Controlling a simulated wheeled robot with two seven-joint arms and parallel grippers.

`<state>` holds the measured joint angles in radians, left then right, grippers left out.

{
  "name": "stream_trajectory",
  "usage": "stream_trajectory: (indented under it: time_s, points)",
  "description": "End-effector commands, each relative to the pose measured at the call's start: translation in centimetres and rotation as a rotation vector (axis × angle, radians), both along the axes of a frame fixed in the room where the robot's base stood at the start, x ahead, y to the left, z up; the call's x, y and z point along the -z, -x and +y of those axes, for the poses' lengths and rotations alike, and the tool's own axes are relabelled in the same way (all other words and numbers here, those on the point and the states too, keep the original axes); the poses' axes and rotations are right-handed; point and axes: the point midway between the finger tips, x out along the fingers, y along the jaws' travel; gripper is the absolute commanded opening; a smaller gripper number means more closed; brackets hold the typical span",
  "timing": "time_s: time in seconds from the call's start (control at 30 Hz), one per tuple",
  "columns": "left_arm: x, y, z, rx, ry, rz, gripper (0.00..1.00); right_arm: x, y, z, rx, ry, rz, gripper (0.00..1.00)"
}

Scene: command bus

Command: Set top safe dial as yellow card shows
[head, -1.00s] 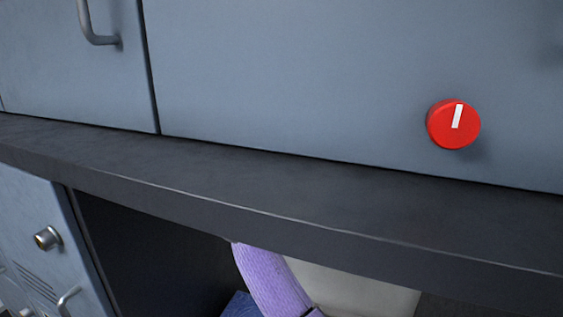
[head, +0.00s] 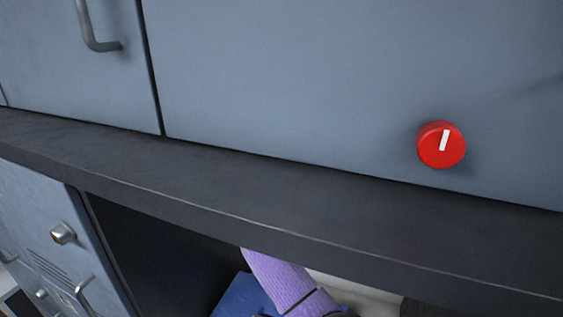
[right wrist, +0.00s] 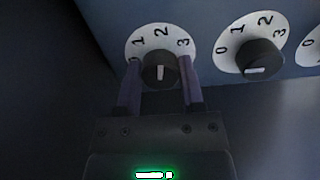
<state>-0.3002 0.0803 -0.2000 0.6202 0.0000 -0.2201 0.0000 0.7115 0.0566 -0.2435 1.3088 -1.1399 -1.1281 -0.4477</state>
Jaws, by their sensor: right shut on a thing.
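In the right wrist view, a black dial knob (right wrist: 158,80) sits on a white round scale (right wrist: 150,28) on a blue-grey panel. I can read 1, 2 and 3 on the scale; its left edge is partly hidden by a finger. My right gripper (right wrist: 159,68) is shut on this knob, one finger on each side. A white mark shows on the knob, roughly upright below the 2; I cannot tell exactly which number it is set to. No yellow card is in view, and my left gripper is not in view.
A second dial (right wrist: 262,58), with 0 to 3, stands to the right, and part of a third scale (right wrist: 313,46) shows at the edge. In the head view, a red knob (head: 440,145) sits on a blue-grey panel above a dark ledge (head: 250,190). A blue object (head: 245,292) lies below.

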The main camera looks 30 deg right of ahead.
Motion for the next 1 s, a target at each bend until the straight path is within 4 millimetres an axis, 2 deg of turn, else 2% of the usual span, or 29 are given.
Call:
stream_trajectory:
  time_s: [0.33, 0.37, 0.5, 0.8, 0.87, 1.0]
  points:
    - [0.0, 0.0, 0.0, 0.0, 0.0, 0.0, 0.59, 0.0, 0.0, 0.0, -0.002, 0.001, 0.001, 0.0]
    - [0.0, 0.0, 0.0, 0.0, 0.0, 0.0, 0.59, 0.0, 0.0, 0.0, -0.002, 0.001, 0.001, 0.56]
    - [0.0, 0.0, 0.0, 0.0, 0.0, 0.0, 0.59, 0.0, 0.0, 0.0, -0.001, 0.001, 0.001, 0.85]
    - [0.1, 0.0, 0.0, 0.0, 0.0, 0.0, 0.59, 0.1, 0.1, 0.2, -0.001, 0.0, 0.0, 0.85]
    - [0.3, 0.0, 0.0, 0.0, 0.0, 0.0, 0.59, 0.1, 0.5, 0.7, -0.002, -0.001, -0.002, 0.85]
    - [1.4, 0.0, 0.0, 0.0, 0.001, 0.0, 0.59, 0.4, 2.5, 2.9, -0.004, -0.003, -0.003, 0.85]
